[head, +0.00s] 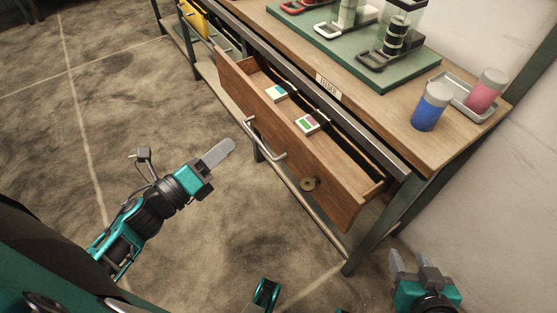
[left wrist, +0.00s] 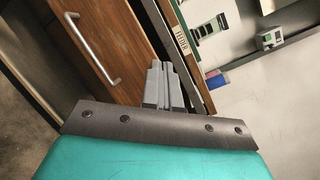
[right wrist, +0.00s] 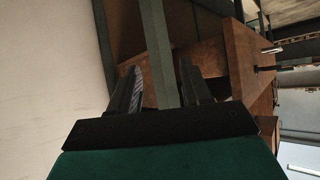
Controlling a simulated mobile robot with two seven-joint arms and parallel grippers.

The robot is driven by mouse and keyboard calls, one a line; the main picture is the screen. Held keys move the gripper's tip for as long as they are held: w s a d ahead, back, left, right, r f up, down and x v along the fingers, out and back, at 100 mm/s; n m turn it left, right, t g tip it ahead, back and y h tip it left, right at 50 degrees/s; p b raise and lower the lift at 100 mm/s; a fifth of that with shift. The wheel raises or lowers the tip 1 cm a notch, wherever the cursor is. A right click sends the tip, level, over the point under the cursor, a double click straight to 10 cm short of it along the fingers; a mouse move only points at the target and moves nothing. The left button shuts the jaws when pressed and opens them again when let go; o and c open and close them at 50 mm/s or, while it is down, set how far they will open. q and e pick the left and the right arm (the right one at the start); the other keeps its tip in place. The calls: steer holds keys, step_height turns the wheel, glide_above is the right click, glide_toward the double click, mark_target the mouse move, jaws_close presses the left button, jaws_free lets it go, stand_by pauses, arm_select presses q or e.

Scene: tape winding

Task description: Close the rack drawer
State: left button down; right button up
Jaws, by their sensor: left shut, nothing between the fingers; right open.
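The wooden rack drawer (head: 315,180) is pulled open from the rack, with a metal bar handle (head: 262,140) on its front. Two small boxes (head: 276,93) (head: 307,124) lie in it. In the left wrist view the drawer front (left wrist: 115,35) and handle (left wrist: 95,50) show at upper left. My left gripper (head: 226,146) is shut and empty, in front of the drawer's handle side and apart from it. My right gripper (head: 412,262) is open and empty, low beyond the drawer's right end, near the rack leg. In the right wrist view the wooden drawer (right wrist: 240,65) is beyond my open fingers.
A green rack leg (head: 380,232) stands near my right gripper. The floor (head: 90,120) left of the drawer is clear.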

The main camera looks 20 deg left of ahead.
arm_select(q)
step_height(320, 180, down, 4)
steer(key=s+f+m+g+h+b, duration=0.15)
steer(key=m+h+b, duration=0.25)
steer(key=m, duration=0.9)
glide_toward(290, 137)
steer(key=shift+g, duration=0.45)
steer(key=x, duration=0.4)
steer(key=r+x, duration=0.1)
steer(key=x, duration=0.1)
steer(key=shift+w+d, duration=0.2)
steer(key=shift+w, duration=0.2)
arm_select(e)
steer(key=f, duration=0.2)
steer(key=a+f, duration=0.1)
steer(key=shift+w+f, duration=0.3)
steer(key=shift+f, duration=0.1)
arm_select(q)
steer(key=shift+w, duration=0.1)
steer(key=b+x, duration=0.1)
steer(key=x, duration=1.1)
steer(key=shift+d+r, duration=0.15)
arm_select(e)
steer(key=shift+w+d+f+y, duration=0.1)
steer(key=shift+w+d+y, duration=0.1)
steer(key=shift+w, duration=0.3)
steer(key=shift+w+d+f+y, duration=0.1)
steer(key=shift+w+y, duration=0.1)
steer(key=shift+w, duration=0.25)
